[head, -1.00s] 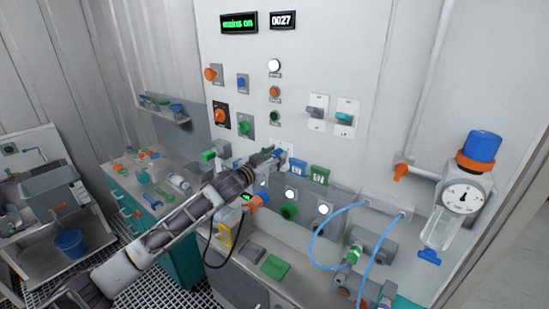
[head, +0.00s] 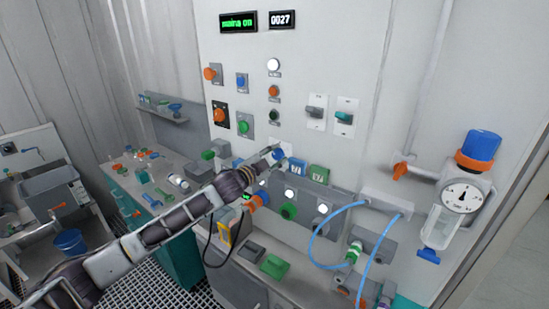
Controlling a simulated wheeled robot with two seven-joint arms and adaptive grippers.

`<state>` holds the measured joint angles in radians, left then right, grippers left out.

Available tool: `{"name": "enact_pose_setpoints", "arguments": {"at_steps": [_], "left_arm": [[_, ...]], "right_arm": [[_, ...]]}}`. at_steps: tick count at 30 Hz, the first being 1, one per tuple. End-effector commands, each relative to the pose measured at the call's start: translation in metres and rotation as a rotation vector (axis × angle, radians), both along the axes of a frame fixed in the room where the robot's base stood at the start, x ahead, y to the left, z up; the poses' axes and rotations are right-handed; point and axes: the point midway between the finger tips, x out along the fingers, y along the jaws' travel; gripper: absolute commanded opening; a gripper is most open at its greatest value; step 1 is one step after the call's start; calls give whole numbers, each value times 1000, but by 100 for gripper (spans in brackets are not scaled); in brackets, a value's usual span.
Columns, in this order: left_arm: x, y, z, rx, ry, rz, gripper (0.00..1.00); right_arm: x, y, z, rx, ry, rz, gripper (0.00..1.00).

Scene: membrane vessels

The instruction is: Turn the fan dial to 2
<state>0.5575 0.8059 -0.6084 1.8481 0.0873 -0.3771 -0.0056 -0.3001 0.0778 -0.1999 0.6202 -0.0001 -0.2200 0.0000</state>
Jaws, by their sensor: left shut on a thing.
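My left arm reaches up from the lower left to the wall panel (head: 345,75). Its gripper (head: 274,154) is shut on a small blue dial (head: 279,152) on the panel, below the green-capped button. The fingers cover part of the dial, so its pointer and scale cannot be read. I cannot make out a fan label. My right gripper is not in view.
Blue and green tags (head: 319,174) hang just right of the dial. Blue hoses (head: 318,232) and a pressure gauge (head: 462,196) are further right. A workbench (head: 215,168) with small parts runs along the wall at left. A display (head: 238,22) reads "mains on".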

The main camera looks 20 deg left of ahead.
Motion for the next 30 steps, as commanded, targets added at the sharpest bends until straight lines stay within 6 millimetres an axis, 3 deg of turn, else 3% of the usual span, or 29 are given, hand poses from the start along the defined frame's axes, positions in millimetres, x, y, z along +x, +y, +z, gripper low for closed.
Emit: {"name": "enact_pose_setpoints", "arguments": {"at_steps": [13, 14, 18, 30], "left_arm": [[0, 0, -1, 13, -3, -1, 13], [0, 0, -1, 13, -3, -1, 41], [0, 0, -1, 12, -3, -1, 58], [-1, 0, 0, 11, -4, 0, 58]], "right_arm": [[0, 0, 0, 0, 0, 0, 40], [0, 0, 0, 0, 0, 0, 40], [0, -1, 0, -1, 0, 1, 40], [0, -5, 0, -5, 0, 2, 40]]}}
